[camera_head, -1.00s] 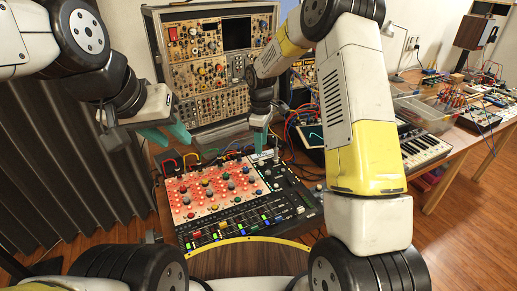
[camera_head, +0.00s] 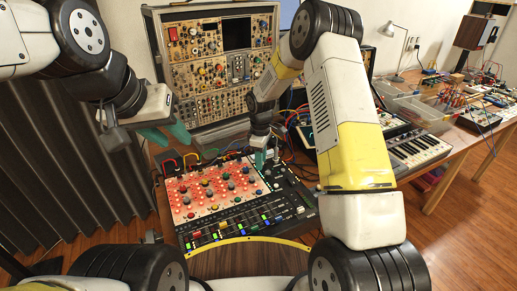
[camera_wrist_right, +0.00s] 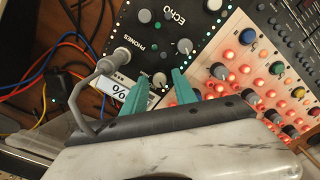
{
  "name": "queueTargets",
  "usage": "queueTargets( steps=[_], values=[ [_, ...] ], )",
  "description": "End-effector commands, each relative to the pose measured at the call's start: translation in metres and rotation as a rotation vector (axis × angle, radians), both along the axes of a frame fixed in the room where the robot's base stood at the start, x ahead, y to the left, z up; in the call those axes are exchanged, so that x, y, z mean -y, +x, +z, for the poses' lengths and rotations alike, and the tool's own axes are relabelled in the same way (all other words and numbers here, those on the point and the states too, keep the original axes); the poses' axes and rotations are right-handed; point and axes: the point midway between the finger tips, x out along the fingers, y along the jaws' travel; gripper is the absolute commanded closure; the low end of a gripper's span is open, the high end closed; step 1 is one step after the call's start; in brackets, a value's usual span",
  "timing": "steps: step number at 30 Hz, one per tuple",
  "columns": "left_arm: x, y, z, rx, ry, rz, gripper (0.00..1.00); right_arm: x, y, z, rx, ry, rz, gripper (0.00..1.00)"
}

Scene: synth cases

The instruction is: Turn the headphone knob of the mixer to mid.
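The mixer (camera_head: 285,205) lies on the table, with a red-lit panel of coloured knobs and a black section at its right. In the right wrist view, a PHONES label (camera_wrist_right: 146,40) is printed on the black section, near a plug with a grey cable (camera_wrist_right: 121,57). A small grey knob (camera_wrist_right: 159,79) shows between my right fingertips; I cannot tell for sure that it is the headphone knob. My right gripper (camera_head: 261,160) is open, its teal fingers at the mixer's far right part; contact is unclear. My left gripper (camera_head: 167,135) is open and empty, left of and above the mixer.
A modular synth case (camera_head: 215,70) stands behind the mixer. Coloured cables (camera_wrist_right: 50,60) run beside the mixer's black section. A small keyboard (camera_head: 420,148) and a clear bin (camera_head: 415,108) stand to the right. More knobs (camera_wrist_right: 185,46) sit close to my right fingers.

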Motion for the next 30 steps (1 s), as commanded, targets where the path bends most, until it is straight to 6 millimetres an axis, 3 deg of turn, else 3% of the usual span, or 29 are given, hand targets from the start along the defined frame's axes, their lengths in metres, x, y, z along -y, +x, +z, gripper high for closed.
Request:
queueTargets(
  steps=[1, 4, 5, 17, 30],
  values=[
    [0.0000, 0.0000, 0.0000, 0.000, 0.000, 0.000, 0.65, 0.0000, 0.0000, 0.0001, 0.000, 0.000, 0.000, 0.79],
    [0.0000, 0.0000, 0.0000, 0.000, 0.000, 0.000, 0.65, 0.0000, 0.0000, 0.0003, 0.000, 0.000, 0.000, 0.98],
    [0.0000, 0.0000, 0.0000, 0.000, 0.000, 0.000, 0.65, 0.0000, 0.0000, 0.0003, 0.000, 0.000, 0.000, 1.00],
    [0.0000, 0.0000, 0.0000, 0.000, 0.000, 0.000, 0.65, -0.0001, 0.0002, 0.0006, 0.001, 0.000, -0.042, 1.00],
    [0.0000, 0.0000, 0.0000, 0.000, 0.000, 0.000, 0.65, -0.0007, 0.0009, 0.0010, 0.002, 0.000, -0.362, 1.00]
  ],
)
